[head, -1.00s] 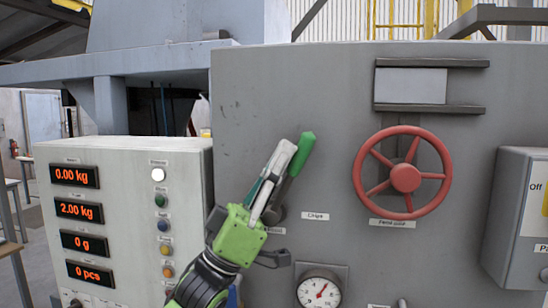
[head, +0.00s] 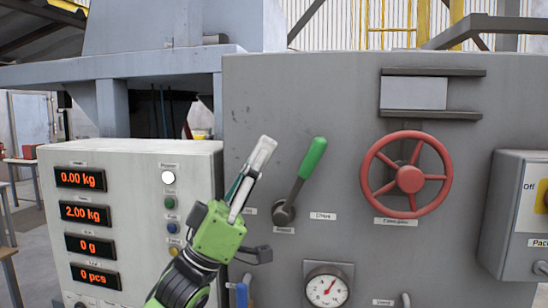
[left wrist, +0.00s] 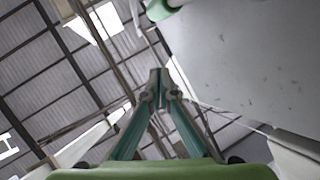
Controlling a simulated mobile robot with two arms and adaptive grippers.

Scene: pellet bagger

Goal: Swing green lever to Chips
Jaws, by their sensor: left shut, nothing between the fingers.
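The lever (head: 297,187) stands on the grey panel with its green handle (head: 313,157) tilted up and to the right from a round pivot. Small labels sit left of, below and right of the pivot. The right label (head: 322,216) seems to read "Chips", but the print is blurred. My left gripper (head: 264,146) is shut and empty, left of the handle and apart from it. In the left wrist view its fingertips (left wrist: 158,82) meet, and a green end, likely the handle (left wrist: 167,8), shows at the top. My right gripper is not in view.
A red handwheel (head: 409,178) is right of the lever, and a pressure gauge (head: 327,288) is below it. A display box (head: 135,165) with several buttons stands left. A switch box (head: 515,215) juts out at the far right. The panel above the lever is clear.

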